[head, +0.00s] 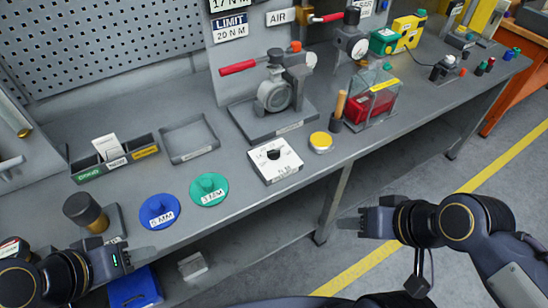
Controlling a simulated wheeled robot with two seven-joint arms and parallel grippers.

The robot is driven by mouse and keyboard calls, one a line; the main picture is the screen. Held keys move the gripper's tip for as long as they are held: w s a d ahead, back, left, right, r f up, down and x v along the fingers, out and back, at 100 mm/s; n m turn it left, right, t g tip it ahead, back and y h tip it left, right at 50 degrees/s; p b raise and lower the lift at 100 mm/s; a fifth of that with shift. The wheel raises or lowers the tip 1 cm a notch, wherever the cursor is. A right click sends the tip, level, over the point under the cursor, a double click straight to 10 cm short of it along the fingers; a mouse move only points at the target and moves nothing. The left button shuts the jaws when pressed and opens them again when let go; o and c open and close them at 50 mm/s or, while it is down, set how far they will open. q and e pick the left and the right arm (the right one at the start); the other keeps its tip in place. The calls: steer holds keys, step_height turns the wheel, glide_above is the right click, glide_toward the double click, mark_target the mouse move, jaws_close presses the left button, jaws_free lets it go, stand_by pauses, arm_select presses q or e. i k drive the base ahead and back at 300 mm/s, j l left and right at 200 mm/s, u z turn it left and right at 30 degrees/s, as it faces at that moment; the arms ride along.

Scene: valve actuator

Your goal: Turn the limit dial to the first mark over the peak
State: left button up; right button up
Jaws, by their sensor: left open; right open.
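A white box with a black round knob (273,154) on its top lies near the front edge of the bench; it looks like the limit dial, but its marks are too small to read. A sign (230,27) at the back reads "LIMIT 20 N M". A grey valve (274,94) on a dark base stands behind the box, with a red lever to its left. My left gripper (142,253) is open and empty at the lower left, by the bench's front edge. My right gripper (350,222) is open and empty in front of the bench, right of and below the box.
Blue (158,210) and green (209,188) discs with labels lie left of the box. A yellow round button (320,141), a wood-handled tool (339,108) and a clear case with red contents (371,97) stand to its right. An empty grey tray (190,138) lies behind the discs.

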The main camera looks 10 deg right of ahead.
mark_target(273, 155)
steer(key=l+u, duration=0.2)
steer(key=u, duration=0.2)
steer(key=l+u, duration=0.45)
steer(key=u, duration=0.3)
